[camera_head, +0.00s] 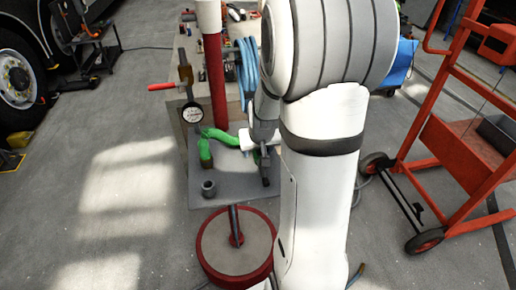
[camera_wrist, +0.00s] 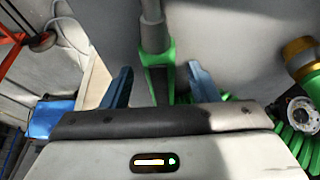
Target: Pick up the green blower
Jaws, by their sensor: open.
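The green blower (camera_wrist: 168,62) has a grey nozzle pointing to the top of the wrist view and a dark part running down toward my gripper. My gripper (camera_wrist: 160,82) is open, with one blue-grey finger on each side of the blower and a visible gap at both sides. Nothing shows as gripped. The blower's lower end is hidden behind the gripper body. In the head view my gripper (camera_head: 262,160) is low over the grey tray, and my arm covers much of the area; only a little green shows around it.
A green coiled hose (camera_head: 218,136) lies left of my gripper on the grey tray (camera_head: 225,192). A round gauge (camera_head: 192,112), a red post (camera_head: 214,80) and a blue hose coil (camera_head: 248,70) stand close by. A red cart (camera_head: 450,150) is at right.

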